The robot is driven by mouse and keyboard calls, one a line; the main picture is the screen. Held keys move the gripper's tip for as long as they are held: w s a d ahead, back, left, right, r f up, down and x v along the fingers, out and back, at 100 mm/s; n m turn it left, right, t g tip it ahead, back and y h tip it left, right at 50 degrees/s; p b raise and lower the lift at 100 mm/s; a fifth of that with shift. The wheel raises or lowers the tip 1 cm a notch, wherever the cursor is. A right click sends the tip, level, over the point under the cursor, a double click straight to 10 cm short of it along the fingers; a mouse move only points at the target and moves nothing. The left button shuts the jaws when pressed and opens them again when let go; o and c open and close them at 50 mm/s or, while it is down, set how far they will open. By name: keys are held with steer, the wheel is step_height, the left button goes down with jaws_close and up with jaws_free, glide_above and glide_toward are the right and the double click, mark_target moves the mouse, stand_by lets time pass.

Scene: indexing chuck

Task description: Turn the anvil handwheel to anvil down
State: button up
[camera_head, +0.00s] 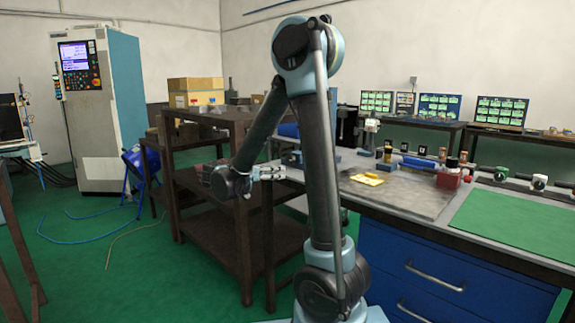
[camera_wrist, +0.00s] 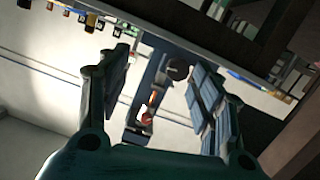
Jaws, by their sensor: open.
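My gripper (camera_head: 284,173) is open and points right in the head view, at about bench height, near the bench's left end. In the wrist view my open gripper (camera_wrist: 158,88) has a finger at each side and nothing held between them. Beyond the fingers stands a dark blue device (camera_wrist: 155,75) with a round dark knob (camera_wrist: 178,68) and a small red part (camera_wrist: 147,114). I cannot tell whether this knob is the anvil handwheel. In the head view my arm hides part of the bench there, and no handwheel can be made out.
A brown shelf rack (camera_head: 243,215) stands close to my gripper on the left. The grey bench (camera_head: 395,192) on the right carries a yellow piece (camera_head: 367,179), a red block (camera_head: 449,178) and several small parts. A green mat (camera_head: 520,222) lies bare at the right.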

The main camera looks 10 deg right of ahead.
steer(key=m+t+h, duration=0.1)
steer(key=m+t, duration=0.1)
glide_toward(289, 161)
steer(key=x, duration=0.9)
steer(key=shift+w+d, duration=0.15)
steer(key=shift+w, duration=0.05)
stand_by(0.3)
steer(key=c, duration=1.1)
